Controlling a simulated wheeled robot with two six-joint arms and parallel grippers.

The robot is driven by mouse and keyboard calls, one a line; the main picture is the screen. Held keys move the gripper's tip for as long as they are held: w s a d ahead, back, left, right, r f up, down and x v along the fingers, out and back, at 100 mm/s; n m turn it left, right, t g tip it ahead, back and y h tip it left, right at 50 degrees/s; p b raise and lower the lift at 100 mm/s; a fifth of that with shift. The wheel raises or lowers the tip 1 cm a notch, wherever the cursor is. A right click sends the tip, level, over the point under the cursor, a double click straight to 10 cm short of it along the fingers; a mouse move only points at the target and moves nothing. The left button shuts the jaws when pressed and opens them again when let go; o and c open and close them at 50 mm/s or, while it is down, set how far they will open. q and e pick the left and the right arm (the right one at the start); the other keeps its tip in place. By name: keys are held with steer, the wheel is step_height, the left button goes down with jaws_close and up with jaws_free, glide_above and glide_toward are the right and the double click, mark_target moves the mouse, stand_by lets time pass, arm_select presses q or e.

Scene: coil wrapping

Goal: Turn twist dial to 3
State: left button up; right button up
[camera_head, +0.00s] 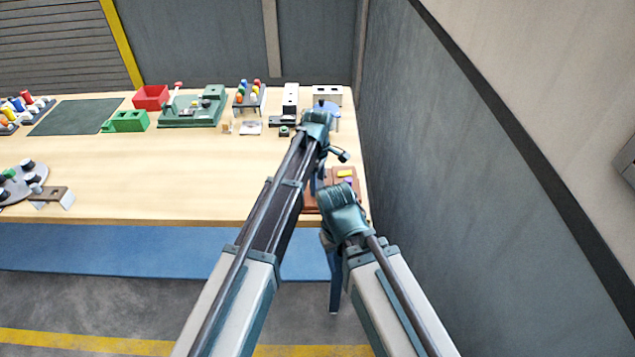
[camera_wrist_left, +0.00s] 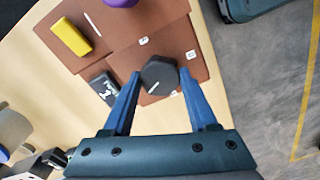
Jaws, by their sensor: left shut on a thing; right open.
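The dial (camera_wrist_left: 159,77) is a dark, many-sided knob on a reddish-brown board (camera_wrist_left: 203,40). Small white labels stand around it, too small to read. A short pale mark shows on the knob's lower side; I cannot tell which number it points to. My left gripper (camera_wrist_left: 160,74) has its blue fingers on both sides of the knob, shut on it. In the head view, the left gripper (camera_head: 318,180) reaches down to the board (camera_head: 347,174), and the arms hide the dial. My right gripper (camera_head: 335,285) hangs empty in front of the table edge, mostly hidden by its own wrist.
A yellow block (camera_wrist_left: 72,37), a purple knob (camera_wrist_left: 121,2) and a black labelled piece (camera_wrist_left: 104,88) sit on or beside the board. A grey wall (camera_head: 430,170) stands close on the right. The table's middle (camera_head: 180,170) is clear.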

arm_select(q)
steer(key=m, duration=0.5)
steer(key=shift+m, duration=0.3)
steer(key=m, duration=1.6)
steer(key=shift+m, duration=0.6)
steer(key=o, duration=1.4)
